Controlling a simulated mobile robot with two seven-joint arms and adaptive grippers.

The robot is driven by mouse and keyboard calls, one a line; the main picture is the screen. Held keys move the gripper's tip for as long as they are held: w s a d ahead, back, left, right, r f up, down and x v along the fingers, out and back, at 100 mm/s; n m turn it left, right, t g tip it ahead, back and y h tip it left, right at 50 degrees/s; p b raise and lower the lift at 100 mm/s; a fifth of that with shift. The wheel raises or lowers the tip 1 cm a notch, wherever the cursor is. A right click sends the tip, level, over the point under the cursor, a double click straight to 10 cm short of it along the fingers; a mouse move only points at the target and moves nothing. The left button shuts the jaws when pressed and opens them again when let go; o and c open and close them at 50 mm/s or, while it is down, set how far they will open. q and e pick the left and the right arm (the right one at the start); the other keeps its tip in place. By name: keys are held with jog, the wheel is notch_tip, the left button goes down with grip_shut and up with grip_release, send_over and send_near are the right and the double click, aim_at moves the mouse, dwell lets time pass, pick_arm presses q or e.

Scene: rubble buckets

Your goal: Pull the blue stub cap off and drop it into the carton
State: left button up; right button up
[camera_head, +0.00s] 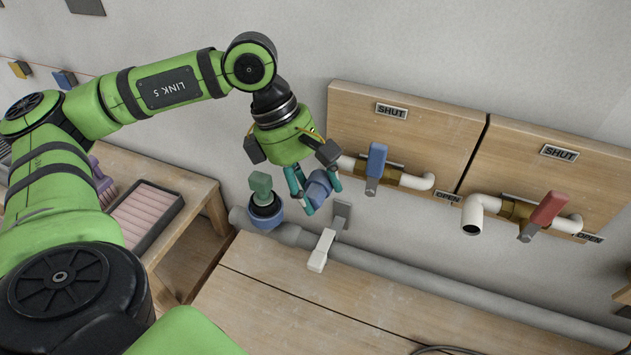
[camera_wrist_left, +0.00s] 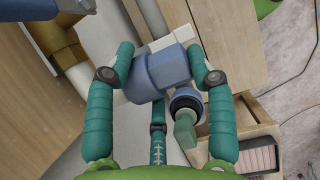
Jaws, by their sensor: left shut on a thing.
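The blue stub cap (camera_head: 318,187) is between the teal fingers of my left gripper (camera_head: 309,192), which is shut on it. In the left wrist view the cap (camera_wrist_left: 163,72) sits between the fingertips. In the head view it is just below the left end of a white pipe (camera_head: 346,163); I cannot tell whether it touches a stub. A green-handled fitting with a blue collar (camera_head: 266,214) is close to its lower left. I do not make out a carton in either view. My right gripper is not in view.
A pipe with a blue valve handle (camera_head: 376,160) and one with a red handle (camera_head: 545,208) are on wooden wall panels. A grey pipe (camera_head: 430,283) runs along the wall, with a white lever (camera_head: 321,250) above it. A tray of pink pieces (camera_head: 110,213) is at left.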

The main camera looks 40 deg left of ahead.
pick_arm(q)
jog(key=shift+s+d, duration=0.15)
jog(key=shift+s, duration=0.65)
jog(key=shift+s+d+b, duration=0.15)
jog(key=shift+s+b, duration=0.15)
jog(key=shift+s+d+b, duration=0.25)
jog(key=shift+s+b, duration=0.25)
jog(key=shift+s, duration=0.7)
